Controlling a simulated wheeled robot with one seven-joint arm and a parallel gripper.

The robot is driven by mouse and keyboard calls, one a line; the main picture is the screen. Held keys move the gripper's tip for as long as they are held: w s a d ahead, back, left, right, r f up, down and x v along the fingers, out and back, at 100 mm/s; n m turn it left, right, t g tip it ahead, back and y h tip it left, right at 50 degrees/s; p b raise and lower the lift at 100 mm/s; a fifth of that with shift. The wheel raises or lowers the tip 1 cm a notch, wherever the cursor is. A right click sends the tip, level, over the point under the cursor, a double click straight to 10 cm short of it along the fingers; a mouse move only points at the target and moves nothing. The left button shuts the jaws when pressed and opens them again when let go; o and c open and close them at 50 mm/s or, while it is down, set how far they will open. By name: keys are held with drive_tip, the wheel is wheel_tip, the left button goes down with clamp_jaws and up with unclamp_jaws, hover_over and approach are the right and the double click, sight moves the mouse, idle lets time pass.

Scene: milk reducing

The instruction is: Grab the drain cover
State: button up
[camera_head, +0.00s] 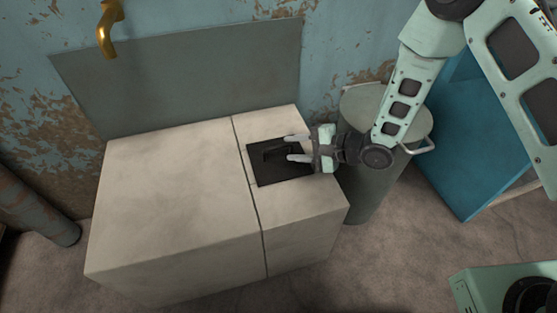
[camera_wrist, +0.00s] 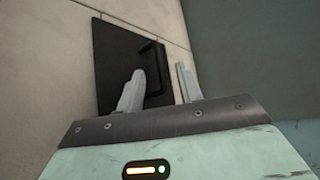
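The drain cover (camera_head: 265,174) is a flat dark square plate with a raised bar handle, set in the top of the right part of the pale stone block (camera_head: 180,185). I cannot tell whether a finger touches the handle.
A grey-green lidded can (camera_head: 360,190) with a side handle stands close to the block's right side, under my arm. A blue cabinet (camera_head: 470,150) is farther right. A brass spout (camera_head: 107,30) is on the wall. The block's left top is clear.

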sight(278, 148)
drive_tip(key=b+x, duration=0.2)
drive_tip(key=x, duration=0.2)
drive_tip(key=shift+w+a+f, duration=0.1)
drive_tip(key=shift+a+f, duration=0.05)
drive_tip(key=shift+f, duration=0.1)
drive_tip(key=shift+w+a+b, duration=0.15)
drive_tip(key=shift+a+b, duration=0.15)
clamp_jaws()
